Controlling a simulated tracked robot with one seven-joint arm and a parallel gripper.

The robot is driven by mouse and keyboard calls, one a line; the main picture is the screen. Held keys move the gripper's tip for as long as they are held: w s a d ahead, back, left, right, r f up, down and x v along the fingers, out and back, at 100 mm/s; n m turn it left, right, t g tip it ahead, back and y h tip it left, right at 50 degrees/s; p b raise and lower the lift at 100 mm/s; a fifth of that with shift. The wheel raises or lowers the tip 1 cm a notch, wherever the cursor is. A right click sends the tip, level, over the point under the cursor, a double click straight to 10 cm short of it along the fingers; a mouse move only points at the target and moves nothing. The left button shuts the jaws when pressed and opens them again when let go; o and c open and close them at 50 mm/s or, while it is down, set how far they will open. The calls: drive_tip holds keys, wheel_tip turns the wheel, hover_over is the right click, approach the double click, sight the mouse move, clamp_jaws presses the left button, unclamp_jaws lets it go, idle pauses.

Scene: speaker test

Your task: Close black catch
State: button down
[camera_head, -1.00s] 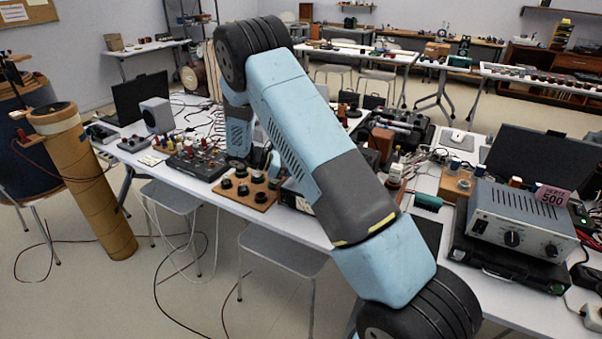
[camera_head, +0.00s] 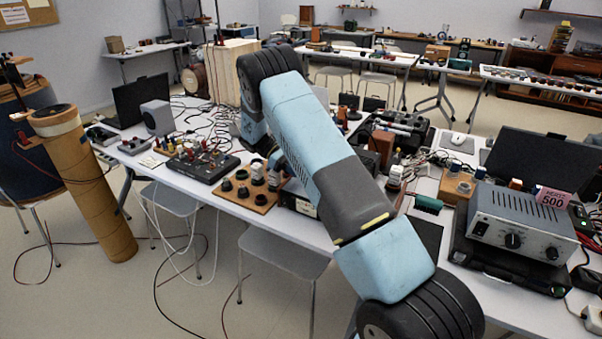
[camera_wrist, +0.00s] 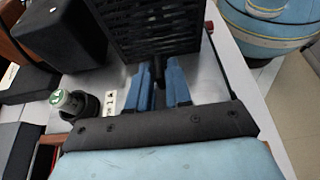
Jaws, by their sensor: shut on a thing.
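In the wrist view my gripper (camera_wrist: 160,72) has two blue fingers on either side of a small black piece (camera_wrist: 158,68), which looks like the black catch. The fingers are closed on it. The piece is at the lower edge of a large black slatted case (camera_wrist: 150,28). Whether the catch is open or closed cannot be told.
A black block (camera_wrist: 62,32) stands left of the slatted case. A green-topped cylinder in a black holder (camera_wrist: 72,102) is nearer my gripper. The crowded white table shows a wooden board with black knobs (camera_head: 250,192) and a grey power supply (camera_head: 520,222).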

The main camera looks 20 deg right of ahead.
drive_tip(key=shift+w, duration=0.1)
idle(0.3)
drive_tip(key=c, duration=1.2)
unclamp_jaws()
drive_tip(key=v, duration=1.1)
drive_tip(key=shift+a, duration=0.1)
drive_tip(key=shift+w, duration=0.1)
drive_tip(key=shift+w+f, duration=0.1)
drive_tip(key=shift+w, duration=0.05)
drive_tip(key=shift+v, duration=1.15)
drive_tip(key=shift+a, duration=0.1)
